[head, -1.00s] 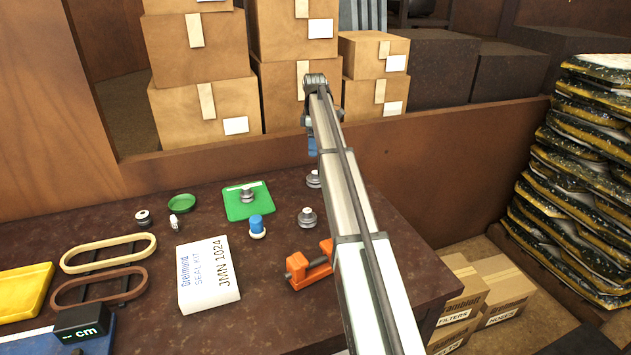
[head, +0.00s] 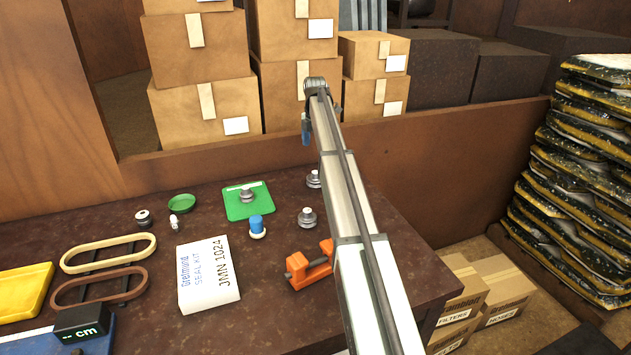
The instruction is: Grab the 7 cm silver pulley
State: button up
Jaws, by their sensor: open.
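Several silver-grey pulleys stand on the brown bench: one (head: 307,218) near the arm, one (head: 314,180) farther back, partly beside my arm, and one (head: 247,195) on the green mat (head: 233,210). A smaller dark and silver one (head: 142,218) stands at the left. I cannot tell from this view which is 7 cm. My gripper (head: 306,132) is high at the far end of my arm, above and behind the pulleys. Only a small blue and dark part of it shows; the arm hides the rest. It is open, and no pulley is seen in it.
An orange clamp (head: 311,265) and a white seal kit box (head: 208,275) lie in front of the pulleys. A blue and white cap (head: 257,227), green dish (head: 182,203), belts (head: 108,252) and size display (head: 80,324) are also on the bench. A wooden wall (head: 420,170) rises behind.

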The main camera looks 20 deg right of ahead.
aim_at(315, 172)
notch_tip(315, 172, down, 12)
jog(key=shift+s, duration=0.15)
dwell(0.5)
jog(key=c, duration=1.3)
